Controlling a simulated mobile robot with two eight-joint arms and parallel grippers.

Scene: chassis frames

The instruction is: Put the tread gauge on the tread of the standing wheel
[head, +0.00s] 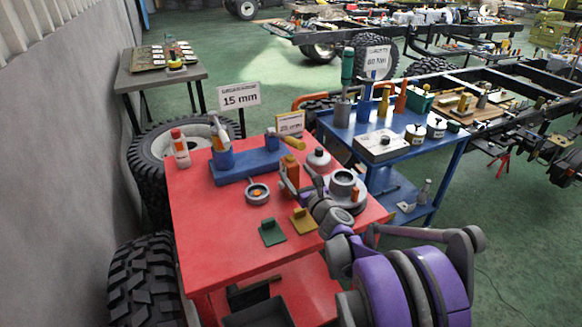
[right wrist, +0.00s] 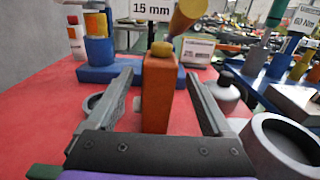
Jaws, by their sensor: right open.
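An upright orange block with a small yellow-green top (right wrist: 160,85), which I take to be the tread gauge, stands on the red table; it also shows in the head view (head: 289,174). My right gripper (head: 306,190) is open, its two fingers on either side of the block in the right wrist view (right wrist: 157,88), with gaps visible beside it. A black wheel (head: 143,283) stands upright left of the table, its knobbly tread bare where it shows. Another wheel (head: 175,142), with a pale rim, is behind the table. My left gripper is out of view.
The red table (head: 200,250) also bears a blue holder (head: 245,167), a grey ring (head: 258,193), a grey cup (head: 343,183), and green (head: 271,232) and yellow (head: 303,220) brackets. A blue cart (head: 440,150) stands to the right. The table's left front is clear.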

